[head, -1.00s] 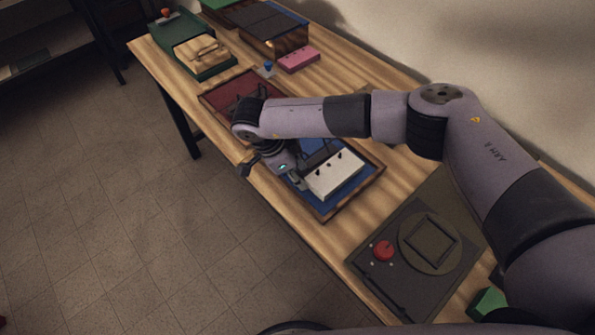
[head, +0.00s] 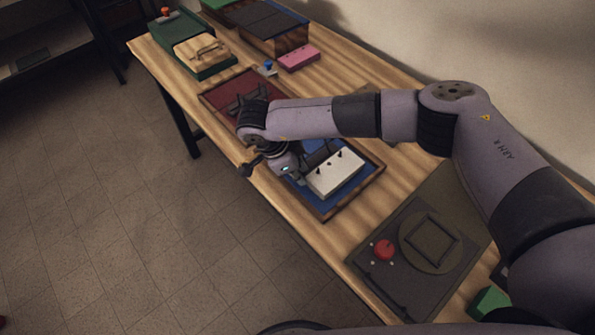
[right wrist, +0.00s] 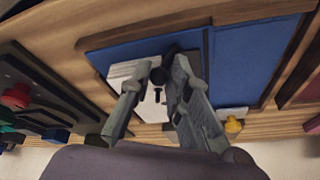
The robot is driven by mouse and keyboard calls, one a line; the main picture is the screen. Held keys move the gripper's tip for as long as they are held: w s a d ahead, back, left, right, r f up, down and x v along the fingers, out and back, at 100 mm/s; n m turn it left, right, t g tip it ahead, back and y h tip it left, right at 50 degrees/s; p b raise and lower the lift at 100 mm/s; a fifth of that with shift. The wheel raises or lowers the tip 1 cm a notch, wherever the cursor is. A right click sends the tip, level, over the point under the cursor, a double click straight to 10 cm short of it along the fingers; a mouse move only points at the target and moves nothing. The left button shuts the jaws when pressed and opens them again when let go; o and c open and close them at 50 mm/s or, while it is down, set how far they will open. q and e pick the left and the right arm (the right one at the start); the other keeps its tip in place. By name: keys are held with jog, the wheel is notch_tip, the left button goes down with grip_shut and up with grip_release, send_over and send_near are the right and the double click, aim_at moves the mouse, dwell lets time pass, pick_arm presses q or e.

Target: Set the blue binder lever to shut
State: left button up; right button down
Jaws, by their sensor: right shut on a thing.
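The blue binder (head: 328,208) lies open in a wooden frame on the bench, with a white block carrying dark pegs (head: 335,174) on its near part. It also shows in the right wrist view (right wrist: 245,60). My right gripper (head: 299,179) is at the binder's left side, beside the white block. In the right wrist view its fingers (right wrist: 160,72) are closed around a dark, round-ended part, which looks like the binder's lever. The fingers and forearm hide part of the mechanism, so the lever's exact angle cannot be told. My left gripper is not in view.
A red binder (head: 223,97) with a black mechanism adjoins the blue one. Beyond are a pink block (head: 299,58), a blue knob (head: 268,66) and a green box with a wooden lid (head: 203,50). A dark panel with a red knob (head: 384,250) lies nearer.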

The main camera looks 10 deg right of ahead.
jog(key=shift+s+d+f, duration=0.15)
jog(key=shift+s+f, duration=0.05)
jog(key=shift+s, duration=0.05)
jog(key=c, duration=1.5)
grip_release()
jog(key=shift+c, duration=0.2)
jog(key=shift+r, duration=0.1)
jog(key=shift+a+r, duration=0.2)
jog(key=shift+r, duration=0.25)
jog(key=v, duration=1.1)
jog(key=shift+s+d, duration=0.2)
jog(key=shift+s, duration=0.05)
